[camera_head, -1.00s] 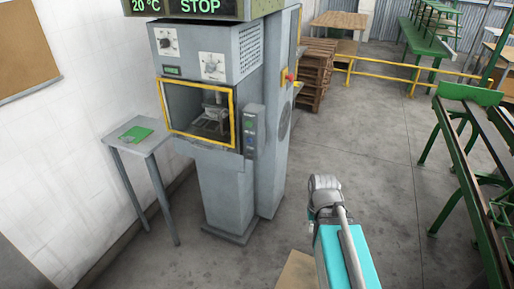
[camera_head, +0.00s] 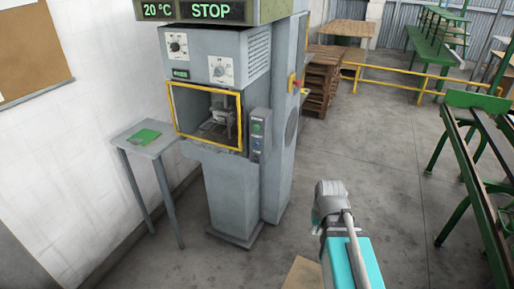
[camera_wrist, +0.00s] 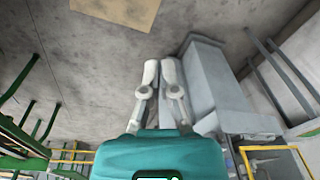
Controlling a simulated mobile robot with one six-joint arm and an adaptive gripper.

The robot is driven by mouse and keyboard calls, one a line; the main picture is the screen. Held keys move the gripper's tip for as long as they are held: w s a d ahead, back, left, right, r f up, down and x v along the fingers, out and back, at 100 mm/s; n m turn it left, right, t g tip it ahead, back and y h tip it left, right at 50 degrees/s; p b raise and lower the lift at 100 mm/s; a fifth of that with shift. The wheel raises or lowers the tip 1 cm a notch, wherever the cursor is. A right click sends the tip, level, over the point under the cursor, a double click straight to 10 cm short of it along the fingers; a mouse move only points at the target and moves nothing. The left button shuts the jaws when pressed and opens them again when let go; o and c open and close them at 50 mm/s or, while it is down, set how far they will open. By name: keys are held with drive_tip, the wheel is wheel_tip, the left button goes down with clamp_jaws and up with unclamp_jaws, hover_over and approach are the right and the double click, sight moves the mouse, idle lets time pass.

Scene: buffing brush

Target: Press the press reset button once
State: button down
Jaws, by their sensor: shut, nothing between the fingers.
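The grey press (camera_head: 233,190) stands left of the middle in the head view, with a yellow-framed opening. A narrow control panel (camera_head: 259,135) sits on its front, right of the opening. It carries a green button (camera_head: 257,127) and a blue button (camera_head: 257,143) below it. The labels are too small to read, so I cannot tell which is reset. My gripper (camera_wrist: 161,66) shows in the wrist view, fingers together and empty, over the floor beside the grey machine body (camera_wrist: 210,75). It touches nothing that I can see.
A sign reading STOP (camera_head: 211,11) tops the press. A small grey table (camera_head: 152,145) with a green item stands to its left. Pallets (camera_head: 322,78) and a yellow rail (camera_head: 400,84) lie behind. Green benches (camera_head: 470,150) stand at right. The floor between is clear.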

sight(253, 144)
drive_tip(key=w+a+r+m+t+y+b, duration=0.1)
drive_tip(key=w+a+t+y+b, duration=0.2)
drive_tip(key=w+a, duration=1)
drive_tip(key=w+a+r+m+t+y+b, duration=0.1)
drive_tip(key=w+a+t+y+b, duration=0.2)
drive_tip(key=w+a+t+b, duration=0.7)
drive_tip(key=shift+w+a+m+t, duration=0.35)
drive_tip(key=shift+w+a, duration=1.8)
drive_tip(key=shift+w, duration=2.8)
drive_tip(key=shift+w, duration=0.15)
drive_tip(key=shift+w+d, duration=0.5)
drive_tip(key=shift+w, duration=0.85)
drive_tip(key=shift+w+d, duration=0.5)
drive_tip(key=shift+w, duration=0.8)
drive_tip(key=shift+w+d, duration=0.5)
drive_tip(key=shift+w, duration=0.85)
drive_tip(key=shift+w+d, duration=0.2)
drive_tip(key=shift+w, duration=0.3)
drive_tip(key=shift+w+d, duration=0.15)
drive_tip(key=shift+w, duration=0.35)
drive_tip(key=shift+s, duration=0.15)
drive_tip(key=shift+s+a, duration=0.35)
drive_tip(key=shift+s, duration=0.4)
